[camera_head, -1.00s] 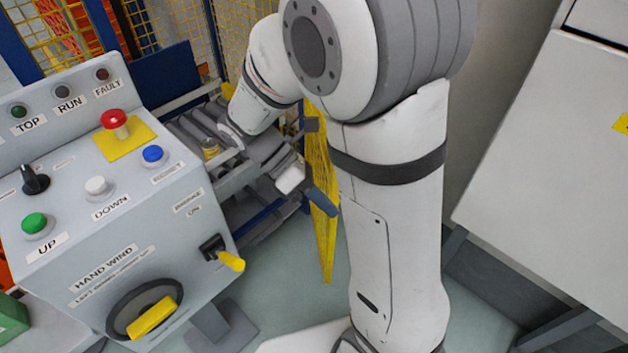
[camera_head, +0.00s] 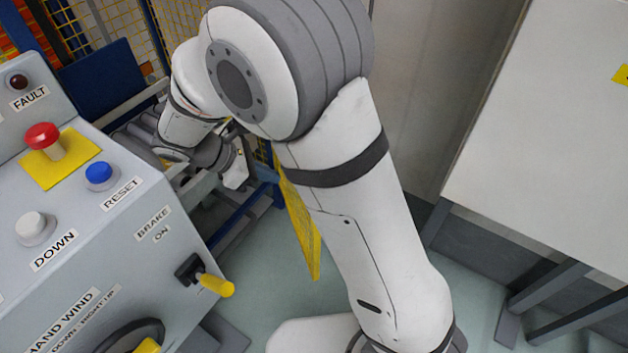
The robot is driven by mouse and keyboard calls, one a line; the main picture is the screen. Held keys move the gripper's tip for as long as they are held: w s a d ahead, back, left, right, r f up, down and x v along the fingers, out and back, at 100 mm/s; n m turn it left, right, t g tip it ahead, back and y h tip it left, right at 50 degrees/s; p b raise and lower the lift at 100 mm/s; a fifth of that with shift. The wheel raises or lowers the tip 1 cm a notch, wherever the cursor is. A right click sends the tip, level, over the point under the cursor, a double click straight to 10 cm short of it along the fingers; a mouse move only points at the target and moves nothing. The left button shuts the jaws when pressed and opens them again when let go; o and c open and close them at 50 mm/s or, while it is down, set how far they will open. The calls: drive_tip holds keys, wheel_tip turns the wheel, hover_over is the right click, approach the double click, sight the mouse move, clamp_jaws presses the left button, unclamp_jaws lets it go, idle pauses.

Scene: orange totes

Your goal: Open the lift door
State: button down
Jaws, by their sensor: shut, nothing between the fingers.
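The lift door appears to be the yellow mesh panel (camera_head: 302,232), seen nearly edge-on just left of my forearm. Its lower corner hangs over the floor, and its upper part is hidden behind my arm. It stands at an angle to the blue lift frame (camera_head: 262,188). My gripper (camera_head: 238,170) is at the far end of my arm, in front of the lift opening and left of the yellow panel. It is small and partly covered by my arm. It is shut and empty. I cannot tell whether it touches the door.
A grey control console (camera_head: 105,225) fills the left side, with a red stop button (camera_head: 43,138), a blue reset button (camera_head: 100,173) and a yellow brake lever (camera_head: 214,284). A white cabinet or table (camera_head: 555,130) stands at right. Green floor (camera_head: 270,295) shows between them.

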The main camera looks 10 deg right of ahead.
drive_tip(key=b+x, duration=0.2)
drive_tip(key=x, duration=0.7)
drive_tip(key=shift+f, duration=0.35)
drive_tip(key=shift+s, duration=0.1)
